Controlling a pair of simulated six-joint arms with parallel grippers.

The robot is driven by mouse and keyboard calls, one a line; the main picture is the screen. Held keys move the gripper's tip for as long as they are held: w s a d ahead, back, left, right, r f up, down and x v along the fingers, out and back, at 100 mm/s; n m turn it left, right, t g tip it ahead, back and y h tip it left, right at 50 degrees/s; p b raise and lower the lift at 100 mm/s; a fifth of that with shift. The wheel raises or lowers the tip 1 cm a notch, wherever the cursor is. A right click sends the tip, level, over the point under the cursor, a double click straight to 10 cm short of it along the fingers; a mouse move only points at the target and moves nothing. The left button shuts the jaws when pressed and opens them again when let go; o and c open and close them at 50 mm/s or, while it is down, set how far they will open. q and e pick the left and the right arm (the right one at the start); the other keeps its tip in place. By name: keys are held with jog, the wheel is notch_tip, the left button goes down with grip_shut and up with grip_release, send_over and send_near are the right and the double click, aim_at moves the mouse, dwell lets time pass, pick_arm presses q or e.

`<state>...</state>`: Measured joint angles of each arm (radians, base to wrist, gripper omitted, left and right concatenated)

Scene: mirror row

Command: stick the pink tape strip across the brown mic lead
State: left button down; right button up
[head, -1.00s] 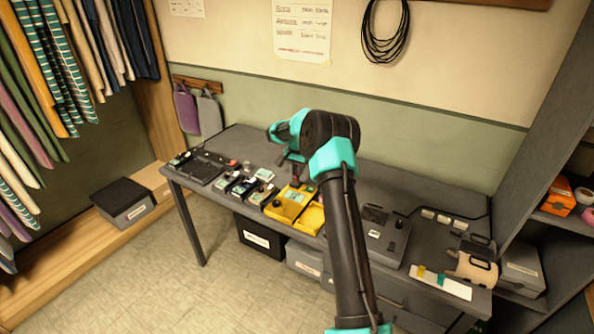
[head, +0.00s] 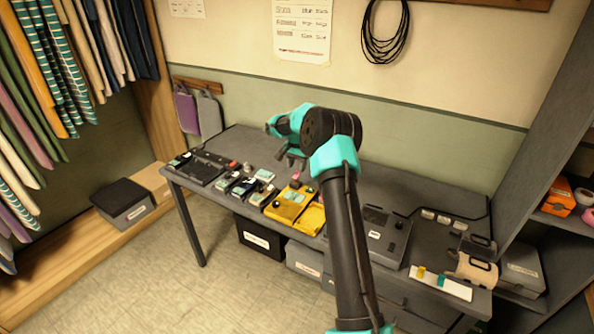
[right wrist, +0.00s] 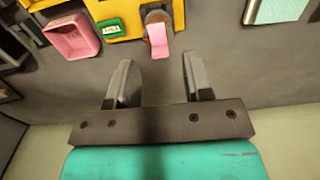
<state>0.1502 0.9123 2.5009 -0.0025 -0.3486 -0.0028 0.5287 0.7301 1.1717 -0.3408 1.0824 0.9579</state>
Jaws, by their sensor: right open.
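A pink strip (right wrist: 158,42) hangs against a small brown rounded piece (right wrist: 157,16) at the edge of the yellow tray in the right wrist view. I cannot tell whether that piece is the brown mic lead. A small pink spot (head: 295,177) shows by the yellow tray in the head view. My right gripper (head: 288,158) is above the table, just behind the yellow tray. In the right wrist view its fingers (right wrist: 156,78) are apart with nothing between them, and the pink strip is beyond the fingertips. My left gripper is out of view.
The yellow tray (head: 284,213) stands at the table's front edge, with several small packs to its left. A grey device (head: 383,236) and a white card (head: 455,288) with yellow and teal strips lie to the right. A pink open box (right wrist: 70,38) is near the fingers.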

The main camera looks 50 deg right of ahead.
notch_tip(320, 180, up, 15)
jog(key=shift+f, duration=0.2)
dwell(0.3)
jog(key=shift+f, duration=0.45)
jog(key=c, duration=0.3)
jog(key=f, duration=0.2)
jog(key=a+f, duration=0.1)
jog(key=f, duration=0.4)
jog(key=shift+s+a+f, duration=0.15)
jog(key=shift+f, duration=0.1)
grip_shut()
jog(key=shift+f, duration=0.15)
jog(key=shift+f, duration=3.2)
jog(key=shift+f, duration=0.5)
